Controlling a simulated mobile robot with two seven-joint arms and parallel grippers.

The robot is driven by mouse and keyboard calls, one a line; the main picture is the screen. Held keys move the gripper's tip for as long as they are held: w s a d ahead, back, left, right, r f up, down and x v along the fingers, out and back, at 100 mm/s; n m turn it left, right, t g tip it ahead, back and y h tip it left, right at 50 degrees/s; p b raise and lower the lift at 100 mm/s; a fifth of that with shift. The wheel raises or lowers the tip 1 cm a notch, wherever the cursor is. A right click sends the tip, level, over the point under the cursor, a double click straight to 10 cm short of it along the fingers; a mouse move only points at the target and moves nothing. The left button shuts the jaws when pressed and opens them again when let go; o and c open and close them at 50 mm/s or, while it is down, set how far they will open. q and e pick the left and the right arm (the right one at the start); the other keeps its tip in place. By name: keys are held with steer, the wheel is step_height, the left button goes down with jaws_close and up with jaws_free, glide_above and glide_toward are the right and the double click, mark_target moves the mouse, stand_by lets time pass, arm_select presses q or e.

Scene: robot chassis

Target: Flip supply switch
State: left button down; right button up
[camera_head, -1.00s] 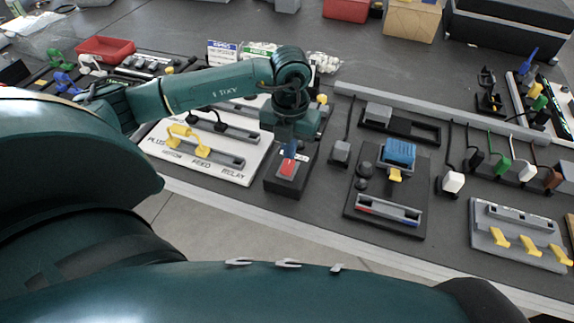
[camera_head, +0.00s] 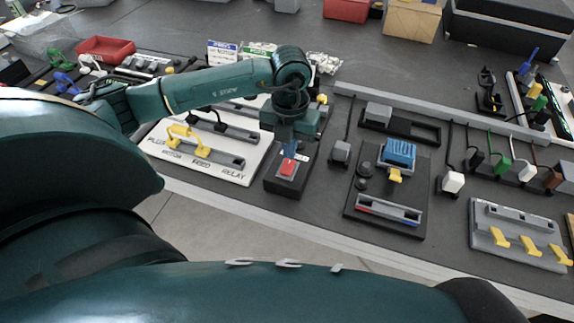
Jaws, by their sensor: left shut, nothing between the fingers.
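The supply switch is a red rocker (camera_head: 288,168) on a dark box (camera_head: 286,186) near the front edge of the bench, left of centre. My left gripper (camera_head: 290,150) points down right over the box, with its shut fingertips at the far end of the red rocker. The fingertips seem to touch or nearly touch the rocker; I cannot tell which. The gripper holds nothing and hides the back part of the box. My right gripper is not in view.
Left of the box lies a white relay board (camera_head: 215,165) with yellow levers. Farther right are coloured plugs on cables and a grey board (camera_head: 515,240) with yellow levers.

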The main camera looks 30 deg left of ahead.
mark_target(290, 162)
arm_select(q)
steer(key=shift+f+b, duration=0.85)
steer(key=shift+f, duration=0.2)
stand_by(0.8)
steer(key=shift+r+p, duration=2.45)
steer(key=shift+r, duration=1.15)
steer(key=shift+d+f, duration=0.1)
